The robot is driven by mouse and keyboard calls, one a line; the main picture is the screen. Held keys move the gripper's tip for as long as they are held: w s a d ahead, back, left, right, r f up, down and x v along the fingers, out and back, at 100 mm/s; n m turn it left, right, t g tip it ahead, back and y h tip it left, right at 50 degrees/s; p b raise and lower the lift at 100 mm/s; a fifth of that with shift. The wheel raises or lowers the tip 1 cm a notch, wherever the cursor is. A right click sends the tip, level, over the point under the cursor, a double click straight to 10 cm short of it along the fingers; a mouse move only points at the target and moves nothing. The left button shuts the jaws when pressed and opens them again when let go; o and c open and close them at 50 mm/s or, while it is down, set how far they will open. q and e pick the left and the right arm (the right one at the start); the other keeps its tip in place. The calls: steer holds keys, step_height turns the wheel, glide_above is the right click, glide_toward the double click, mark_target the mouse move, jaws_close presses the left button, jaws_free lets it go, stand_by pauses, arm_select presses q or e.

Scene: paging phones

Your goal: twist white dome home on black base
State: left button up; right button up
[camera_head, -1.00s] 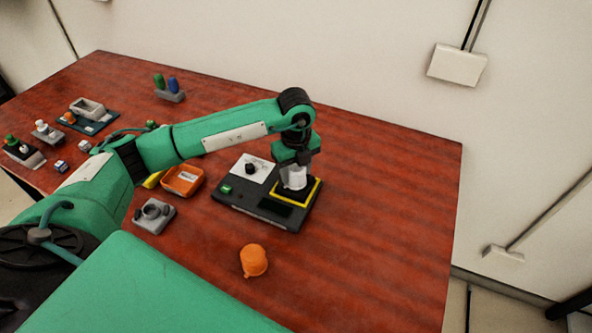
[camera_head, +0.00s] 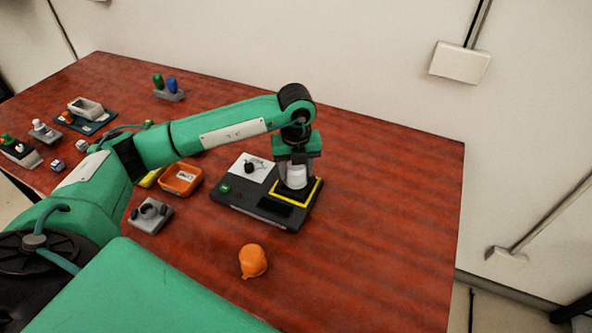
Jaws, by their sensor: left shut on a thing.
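The white dome (camera_head: 296,177) is upright on the black base (camera_head: 262,203), inside a yellow square outline (camera_head: 311,193) at the base's right side. My left gripper (camera_head: 296,167) points down from above and is shut on the dome, one finger at each side. The seam where the dome meets the base is too small to make out. The base also has a green button (camera_head: 225,189) and a white plate with a black knob (camera_head: 249,168). My right gripper does not show.
An orange dome (camera_head: 253,261) lies in front of the base. An orange tray (camera_head: 180,180) and a grey holder (camera_head: 150,215) are to its left. Several small parts and a grey box (camera_head: 86,108) stand at the far left. The table's right side is clear.

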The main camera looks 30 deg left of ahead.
arm_select(q)
steer(key=shift+m, duration=0.4)
steer(key=shift+f+m+b, duration=0.1)
steer(key=shift+m+b, duration=0.4)
steer(key=shift+b, duration=0.05)
steer(key=shift+a, duration=0.2)
steer(key=o, duration=1.3)
steer(key=shift+s+a+f+b, duration=0.1)
steer(key=shift+f+b, duration=0.15)
steer(key=shift+b, duration=0.1)
steer(key=shift+c, duration=0.2)
steer(key=shift+r, duration=0.15)
